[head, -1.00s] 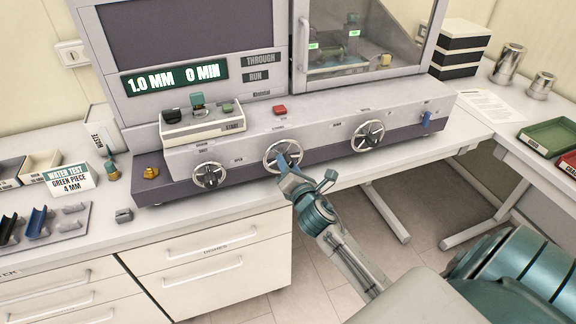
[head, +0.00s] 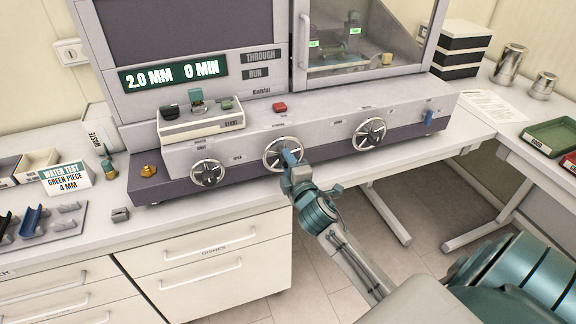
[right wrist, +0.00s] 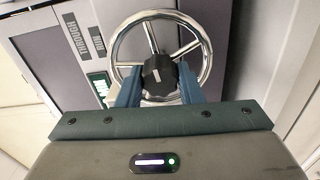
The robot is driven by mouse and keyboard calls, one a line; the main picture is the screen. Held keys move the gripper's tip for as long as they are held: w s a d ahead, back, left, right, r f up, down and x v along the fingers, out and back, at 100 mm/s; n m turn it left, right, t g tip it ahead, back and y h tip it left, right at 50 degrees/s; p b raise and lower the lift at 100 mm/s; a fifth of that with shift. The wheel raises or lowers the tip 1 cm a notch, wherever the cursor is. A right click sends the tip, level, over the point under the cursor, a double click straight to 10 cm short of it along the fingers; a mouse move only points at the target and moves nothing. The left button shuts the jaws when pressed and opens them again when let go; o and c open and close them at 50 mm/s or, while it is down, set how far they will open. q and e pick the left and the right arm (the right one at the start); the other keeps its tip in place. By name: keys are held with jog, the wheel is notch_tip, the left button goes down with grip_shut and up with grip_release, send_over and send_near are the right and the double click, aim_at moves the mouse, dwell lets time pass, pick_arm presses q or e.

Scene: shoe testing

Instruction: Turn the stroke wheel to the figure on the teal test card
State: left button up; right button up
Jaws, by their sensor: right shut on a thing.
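The middle handwheel (head: 284,155) on the machine's front is a chrome spoked ring with a dark hub; I take it for the stroke wheel, as its label is too small to read. My right gripper (head: 291,160) is at it. In the right wrist view my right gripper (right wrist: 158,92) is shut on the wheel's dark hub knob (right wrist: 159,75), inside the chrome rim (right wrist: 205,50). The teal test card (head: 68,178) on the left bench reads WATER TEST, GREEN PIECE, 4 MM. The display (head: 173,75) reads 2.0 MM, 0 MIN. My left gripper is not in view.
Similar handwheels sit left (head: 207,173) and right (head: 369,133) of the middle one. A red button (head: 280,107) and a box with pieces on top (head: 201,120) stand above. A blue lever (head: 428,117) is at the right end.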

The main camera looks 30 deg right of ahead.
jog(key=shift+m, duration=0.6)
jog(key=o, duration=1)
jog(key=shift+b+v, duration=1.95)
jog(key=shift+v, duration=3.5)
